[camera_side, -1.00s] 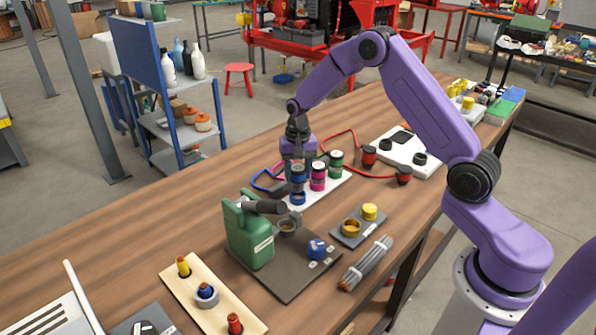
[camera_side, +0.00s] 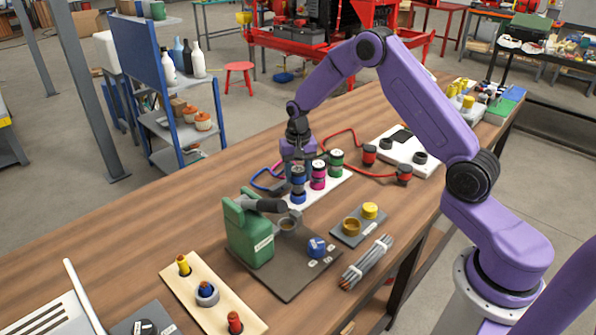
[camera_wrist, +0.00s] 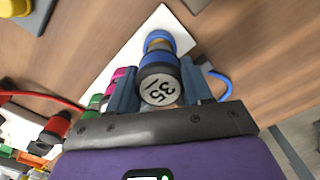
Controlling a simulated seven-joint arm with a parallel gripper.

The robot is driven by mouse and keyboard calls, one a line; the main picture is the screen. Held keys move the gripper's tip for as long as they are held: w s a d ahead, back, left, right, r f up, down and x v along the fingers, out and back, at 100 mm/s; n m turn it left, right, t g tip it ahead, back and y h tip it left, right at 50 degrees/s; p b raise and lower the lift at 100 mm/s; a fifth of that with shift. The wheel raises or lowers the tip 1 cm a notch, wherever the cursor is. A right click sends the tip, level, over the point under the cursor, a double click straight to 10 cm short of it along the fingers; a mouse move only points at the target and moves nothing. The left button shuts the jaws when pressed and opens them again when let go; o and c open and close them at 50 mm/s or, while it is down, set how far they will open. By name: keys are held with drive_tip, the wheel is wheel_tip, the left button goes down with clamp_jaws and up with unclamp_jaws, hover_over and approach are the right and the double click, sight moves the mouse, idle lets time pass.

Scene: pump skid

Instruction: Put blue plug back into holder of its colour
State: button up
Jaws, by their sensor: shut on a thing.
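The blue plug (camera_side: 298,173) has a dark band and a pale end marked 35. My gripper (camera_side: 298,163) is shut on it; in the wrist view the two fingers of my gripper (camera_wrist: 160,82) press its sides, around the plug (camera_wrist: 160,72). The blue holder (camera_side: 298,195) is on the white board (camera_side: 325,192), directly below the plug; in the wrist view the blue holder (camera_wrist: 158,39) shows just past it. The plug looks upright and in line with the holder. Whether it touches or enters the holder, I cannot tell.
Magenta (camera_side: 318,176) and green (camera_side: 336,162) plugs stand in a row close beside the blue one. A green pump (camera_side: 250,230) on a dark plate is in front.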

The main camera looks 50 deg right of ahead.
drive_tip(key=shift+f, duration=1.3)
idle(0.4)
drive_tip(key=o, duration=1.3)
drive_tip(key=shift+c, duration=0.2)
wheel_tip(320, 180, up, 18)
drive_tip(key=shift+f, duration=0.25)
